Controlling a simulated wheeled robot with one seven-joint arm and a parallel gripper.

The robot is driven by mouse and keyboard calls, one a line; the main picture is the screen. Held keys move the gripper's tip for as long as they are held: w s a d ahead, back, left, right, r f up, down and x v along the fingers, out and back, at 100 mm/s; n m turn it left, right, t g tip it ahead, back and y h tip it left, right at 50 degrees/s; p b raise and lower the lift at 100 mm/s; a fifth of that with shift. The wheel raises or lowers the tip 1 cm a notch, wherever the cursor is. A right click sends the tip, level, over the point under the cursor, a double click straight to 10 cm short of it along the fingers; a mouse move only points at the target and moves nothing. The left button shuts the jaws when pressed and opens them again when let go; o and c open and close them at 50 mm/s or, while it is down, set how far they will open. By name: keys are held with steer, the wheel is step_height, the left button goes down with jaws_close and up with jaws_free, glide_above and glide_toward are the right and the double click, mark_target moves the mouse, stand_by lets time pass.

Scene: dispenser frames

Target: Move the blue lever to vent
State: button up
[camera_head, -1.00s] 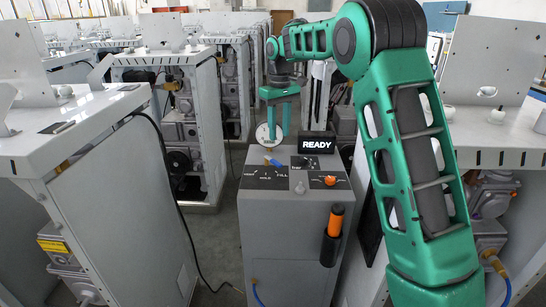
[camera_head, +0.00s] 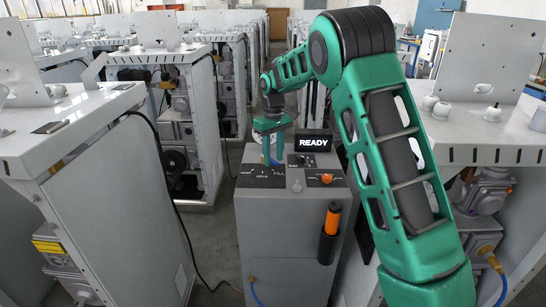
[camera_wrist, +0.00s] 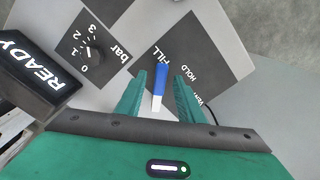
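The blue lever (camera_wrist: 161,82) lies over a dark panel (camera_wrist: 208,62) lettered FILL, HOLD and VENT. Its blue end is beside the word FILL, and its pale end shows nearer my gripper's body. My gripper (camera_wrist: 160,76) is open, with one green finger on each side of the lever. Gaps show between fingers and lever; I cannot tell whether either touches. In the head view my gripper (camera_head: 269,150) is over the panel at the back left of the grey cabinet's top (camera_head: 297,196), hiding most of the lever.
A READY display (camera_head: 313,142) stands at the back of the cabinet top. A bar dial (camera_wrist: 94,54) is beside the lever panel. An orange knob (camera_head: 326,178) and an orange-handled tool (camera_head: 331,219) are at the right. Grey machines (camera_head: 75,160) flank the cabinet.

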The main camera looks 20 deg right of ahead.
jaws_close()
steer(key=shift+a+m, duration=0.1)
steer(key=shift+m, duration=0.2)
steer(key=m, duration=0.1)
steer(key=a+m, duration=0.1)
steer(key=shift+s+a+m, duration=0.2)
steer(key=shift+m, duration=0.1)
steer(key=a+m, duration=0.1)
steer(key=m, duration=0.1)
steer(key=a+m, duration=0.1)
steer(key=shift+m, duration=0.4)
steer(key=a+m, duration=0.1)
steer(key=m, duration=0.1)
steer(key=w+a+m, duration=0.1)
steer(key=m, duration=0.1)
steer(key=shift+a+r, duration=0.1)
steer(key=shift+w+a+m, duration=0.3)
steer(key=shift+m, duration=0.55)
steer(key=shift+w+a+m, duration=0.25)
steer(key=shift+w+m, duration=0.1)
steer(key=shift+m, duration=0.45)
steer(key=shift+w+a+m, duration=0.3)
steer(key=shift+m, duration=0.55)
